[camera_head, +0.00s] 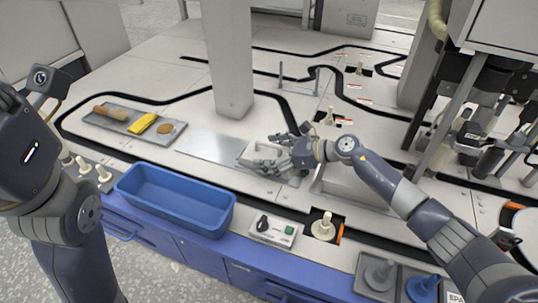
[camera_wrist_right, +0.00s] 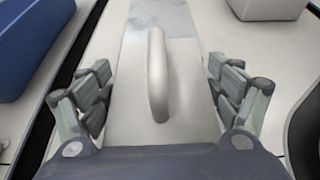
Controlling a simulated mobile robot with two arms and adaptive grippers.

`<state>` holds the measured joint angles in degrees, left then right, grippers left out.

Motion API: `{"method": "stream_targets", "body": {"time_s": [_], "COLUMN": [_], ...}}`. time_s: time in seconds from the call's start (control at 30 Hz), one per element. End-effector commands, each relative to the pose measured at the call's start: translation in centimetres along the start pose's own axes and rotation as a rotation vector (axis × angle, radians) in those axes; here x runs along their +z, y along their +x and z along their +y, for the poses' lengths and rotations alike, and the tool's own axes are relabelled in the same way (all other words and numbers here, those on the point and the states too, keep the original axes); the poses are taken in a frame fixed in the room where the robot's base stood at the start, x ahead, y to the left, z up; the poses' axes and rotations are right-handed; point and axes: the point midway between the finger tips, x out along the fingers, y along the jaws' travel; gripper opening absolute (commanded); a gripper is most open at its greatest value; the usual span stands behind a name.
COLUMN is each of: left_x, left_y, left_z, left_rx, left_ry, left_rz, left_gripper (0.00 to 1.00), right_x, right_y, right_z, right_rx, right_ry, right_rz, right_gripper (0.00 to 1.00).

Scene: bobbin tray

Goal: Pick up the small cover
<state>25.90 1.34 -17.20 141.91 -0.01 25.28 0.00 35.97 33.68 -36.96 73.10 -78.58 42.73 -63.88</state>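The small cover (camera_wrist_right: 135,95) is a grey metal plate with a raised bar handle (camera_wrist_right: 157,75) in the right wrist view. My right gripper (camera_wrist_right: 160,88) is open over it, with fingers on both sides of the handle and apart from it. In the head view the right gripper (camera_head: 266,158) is low over the worktop at the right end of a shiny metal plate (camera_head: 205,146) and hides most of the small cover. My left arm shows at the left edge of the head view, but its gripper fingers do not show.
A blue bin (camera_head: 178,215) stands at the front edge. A grey tray (camera_head: 103,123) with a brush, a yellow item and a round brown piece lies at the left. A control box (camera_head: 272,231) stands in front. A pillar (camera_head: 230,60) rises behind the plate.

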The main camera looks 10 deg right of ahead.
Motion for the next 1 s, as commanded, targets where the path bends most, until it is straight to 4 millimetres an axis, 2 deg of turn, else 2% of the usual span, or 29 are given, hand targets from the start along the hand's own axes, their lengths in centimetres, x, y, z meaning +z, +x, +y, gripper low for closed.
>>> {"method": "stream_targets", "body": {"time_s": [0.03, 0.1, 0.57, 0.63, 0.73, 1.0], "left_x": [0.0, 0.0, -0.1, -0.1, 1.2, 2.5], "left_y": [0.0, 0.0, 0.4, 0.6, -0.6, -1.7], "left_z": [0.0, 0.0, -0.1, -0.2, -0.4, -0.9], "left_rx": [0.0, 0.0, -0.001, -0.003, -0.015, -0.042], "left_ry": [0.0, 0.0, -0.001, -0.002, -0.005, -0.015], "left_rz": [0.0, 0.0, 0.007, 0.008, -0.047, -0.116], "left_gripper": [0.4, 0.4, 0.4, 0.4, 0.4, 0.4], "right_x": [0.0, -0.1, 0.5, 1.1, 2.3, 6.1], "right_y": [0.0, 0.0, -0.3, -0.5, -1.0, -2.6], "right_z": [0.0, 0.0, 0.1, 0.0, 0.0, -0.1], "right_rx": [0.0, 0.0, 0.001, 0.001, 0.0, -0.001], "right_ry": [0.0, 0.0, 0.0, -0.001, -0.001, -0.003], "right_rz": [0.0, 0.001, 0.002, 0.002, 0.0, -0.001], "right_gripper": [0.59, 0.43, 0.43, 0.43, 0.43, 0.43]}}
